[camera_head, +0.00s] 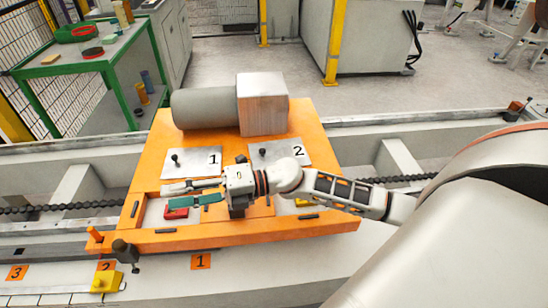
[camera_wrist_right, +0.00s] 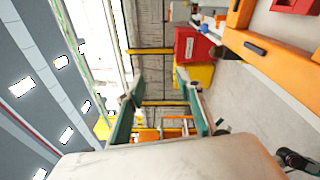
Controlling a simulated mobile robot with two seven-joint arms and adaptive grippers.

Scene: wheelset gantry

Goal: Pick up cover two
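Cover two (camera_head: 281,152) is a flat grey plate marked 2 with a dark knob. It lies on the orange gantry plate (camera_head: 140,191), in front of the square metal block. Cover one (camera_head: 193,163) is a similar plate marked 1, to its left, with a dark knob. My right gripper (camera_head: 167,196) reaches in from the right and points left, nearer the camera than both covers. Its green-padded fingers are apart with nothing between them, as the right wrist view (camera_wrist_right: 158,83) shows. Its wrist lies in front of cover two's near edge. My left gripper is not in view.
A grey cylinder (camera_head: 204,108) and metal block (camera_head: 263,105) stand at the plate's back. A red piece (camera_head: 176,213) sits in the left recess, a yellow piece (camera_head: 303,202) in the right one. A green-framed table (camera_head: 75,65) stands at the back left.

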